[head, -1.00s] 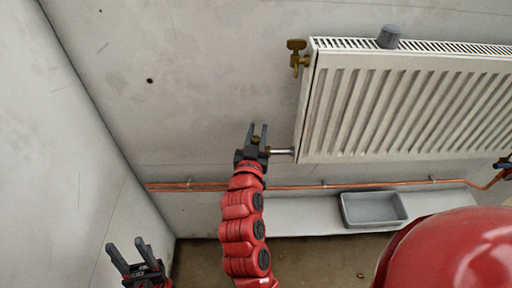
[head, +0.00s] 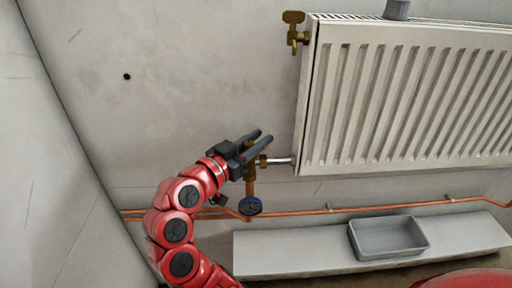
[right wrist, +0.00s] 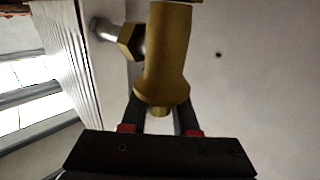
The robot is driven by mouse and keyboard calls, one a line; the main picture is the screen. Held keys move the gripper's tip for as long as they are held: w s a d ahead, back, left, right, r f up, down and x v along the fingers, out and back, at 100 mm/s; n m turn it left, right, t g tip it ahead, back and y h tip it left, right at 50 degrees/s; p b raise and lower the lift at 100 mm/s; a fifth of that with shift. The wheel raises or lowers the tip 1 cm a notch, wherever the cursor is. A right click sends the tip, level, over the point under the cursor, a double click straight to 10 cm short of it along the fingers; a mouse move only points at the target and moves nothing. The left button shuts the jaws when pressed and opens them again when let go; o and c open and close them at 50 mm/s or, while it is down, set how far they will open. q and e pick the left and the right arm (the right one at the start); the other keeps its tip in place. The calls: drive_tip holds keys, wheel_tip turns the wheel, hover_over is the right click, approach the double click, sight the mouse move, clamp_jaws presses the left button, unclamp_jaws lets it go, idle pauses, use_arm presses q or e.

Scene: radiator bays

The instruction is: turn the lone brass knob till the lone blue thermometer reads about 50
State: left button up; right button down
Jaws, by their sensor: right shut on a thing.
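My right gripper (head: 264,134) is at the brass valve (head: 250,172) by the radiator's lower left corner. It is shut on the valve's brass knob, which the fingers mostly hide in the head view. In the right wrist view the brass valve body (right wrist: 165,55) stands before the fingers, and a short brass end (right wrist: 158,110) sits between them. A blue-rimmed thermometer (head: 251,206) hangs below the valve on the copper pipe. Its face is seen at a slant and is too small to read. My left gripper is out of view.
The white radiator (head: 400,100) fills the right side. A brass fitting with a flat handle (head: 294,30) sits at its upper left corner. A copper pipe (head: 370,208) runs low along the wall. A grey tray (head: 388,237) stands on a ledge (head: 300,258).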

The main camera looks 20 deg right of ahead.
sight(245, 148)
idle(0.3)
drive_tip(key=c, duration=0.7)
unclamp_jaws()
drive_tip(key=b+v, duration=0.1)
drive_tip(key=v, duration=0.6)
drive_tip(key=shift+a, duration=0.2)
